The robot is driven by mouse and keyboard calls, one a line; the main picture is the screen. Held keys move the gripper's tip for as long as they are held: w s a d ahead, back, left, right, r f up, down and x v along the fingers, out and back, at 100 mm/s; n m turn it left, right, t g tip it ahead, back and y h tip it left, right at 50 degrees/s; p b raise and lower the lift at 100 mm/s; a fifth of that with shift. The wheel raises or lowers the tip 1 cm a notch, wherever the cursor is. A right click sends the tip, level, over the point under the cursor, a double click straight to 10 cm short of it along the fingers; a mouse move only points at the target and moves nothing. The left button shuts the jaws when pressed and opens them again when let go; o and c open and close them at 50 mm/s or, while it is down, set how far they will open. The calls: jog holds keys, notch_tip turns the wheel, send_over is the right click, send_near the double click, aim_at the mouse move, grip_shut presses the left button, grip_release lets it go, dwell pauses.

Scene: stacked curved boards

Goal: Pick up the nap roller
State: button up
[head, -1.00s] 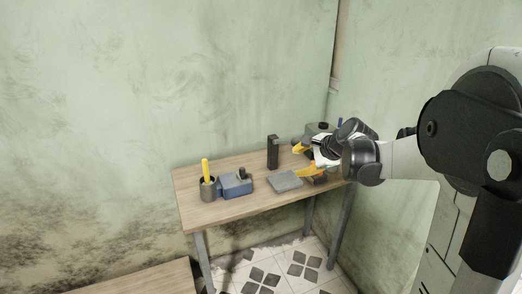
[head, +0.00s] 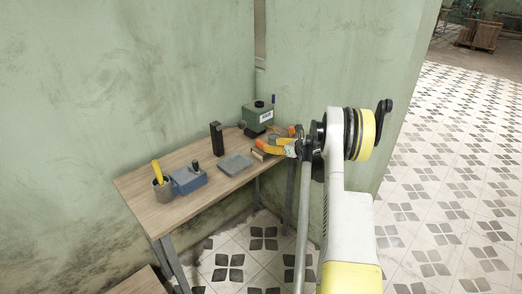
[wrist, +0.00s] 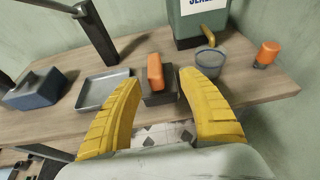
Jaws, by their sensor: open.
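My gripper (head: 266,144) is open over the right end of the table. Just beyond the fingertips is a dark block with an orange top (wrist: 155,72). A grey cylinder with a yellow handle-like part (wrist: 208,60) is beyond the right fingertip, in front of the green container. It may be the nap roller, but I cannot tell for sure. In the head view my fingers partly cover this area.
The wooden table (head: 145,205) also holds a grey tray (head: 235,164), a blue box (head: 188,180), a cup with a yellow handle (head: 162,188), a black upright tool (head: 216,139) and a green container (head: 258,117). An orange-topped item (wrist: 267,53) stands near the right edge. Walls flank the table.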

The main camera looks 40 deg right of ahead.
aim_at(265, 144)
jog(key=b+x, duration=0.1)
jog(key=x, duration=0.3)
jog(key=a+b+x, duration=0.1)
jog(key=x, duration=0.2)
jog(key=shift+w+b, duration=0.1)
jog(key=shift+b, duration=0.2)
jog(key=shift+r, duration=0.2)
grip_shut()
